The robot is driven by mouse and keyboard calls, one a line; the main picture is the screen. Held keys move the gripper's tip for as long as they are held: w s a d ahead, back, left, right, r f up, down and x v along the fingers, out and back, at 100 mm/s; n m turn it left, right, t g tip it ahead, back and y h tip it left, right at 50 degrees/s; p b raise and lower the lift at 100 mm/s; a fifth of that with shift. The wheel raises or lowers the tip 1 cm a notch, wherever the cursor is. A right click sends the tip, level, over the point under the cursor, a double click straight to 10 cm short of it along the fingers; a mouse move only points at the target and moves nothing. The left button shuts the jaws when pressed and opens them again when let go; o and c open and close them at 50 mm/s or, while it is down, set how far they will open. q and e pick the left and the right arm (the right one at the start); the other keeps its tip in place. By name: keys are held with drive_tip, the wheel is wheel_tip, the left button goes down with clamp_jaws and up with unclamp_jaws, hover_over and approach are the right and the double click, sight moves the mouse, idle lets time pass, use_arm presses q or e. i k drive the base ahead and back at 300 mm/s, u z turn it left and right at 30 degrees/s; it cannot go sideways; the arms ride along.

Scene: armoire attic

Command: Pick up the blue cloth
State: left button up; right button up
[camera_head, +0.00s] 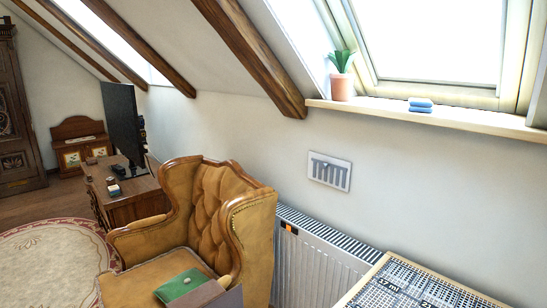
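A small folded blue cloth (420,105) lies in a stack-like shape on the wooden window sill (468,118) at the upper right, below the skylight. It sits right of a potted plant and apart from it. Neither of my grippers is in view. Nothing is seen touching the cloth.
The potted plant (341,77) stands on the sill's left end. Below are a white radiator (310,262), a patterned grid-like surface (412,290) and a brown leather armchair (232,215) with a green item (180,284) on its seat. A desk (128,195) with a monitor stands left.

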sight(415, 105)
drive_tip(key=u, duration=1.65)
drive_tip(key=i, duration=1.25)
drive_tip(key=z, duration=3.15)
